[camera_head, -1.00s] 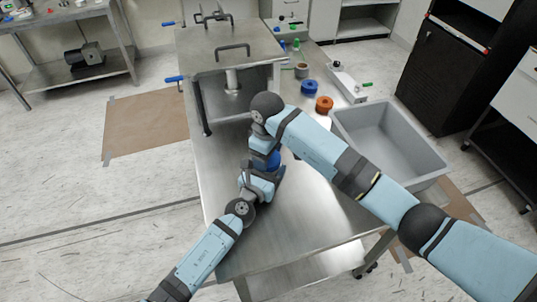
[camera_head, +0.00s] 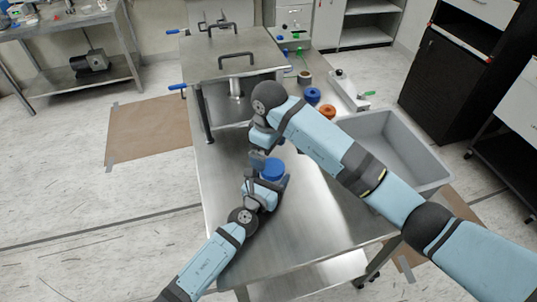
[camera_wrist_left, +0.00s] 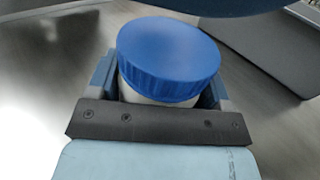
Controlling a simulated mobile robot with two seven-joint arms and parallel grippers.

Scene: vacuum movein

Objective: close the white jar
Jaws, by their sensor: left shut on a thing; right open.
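The white jar (camera_wrist_left: 130,94) shows in the left wrist view, with a ribbed blue lid (camera_wrist_left: 168,55) resting on its top. I cannot tell whether the lid is tight. My left gripper (camera_wrist_left: 160,92) is shut around the jar body, one finger on each side below the lid. In the head view the blue lid (camera_head: 273,168) shows above my left gripper (camera_head: 271,180), and the jar body is mostly hidden. My right gripper (camera_head: 264,142) is open, just behind and above the lid and apart from it. Its fingers are partly hidden by its wrist.
The steel table (camera_head: 310,215) is clear in front and to the right of the jar. A grey bin (camera_head: 395,145) is at the right. Blue (camera_head: 312,95) and orange (camera_head: 327,111) round objects sit behind my right arm.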

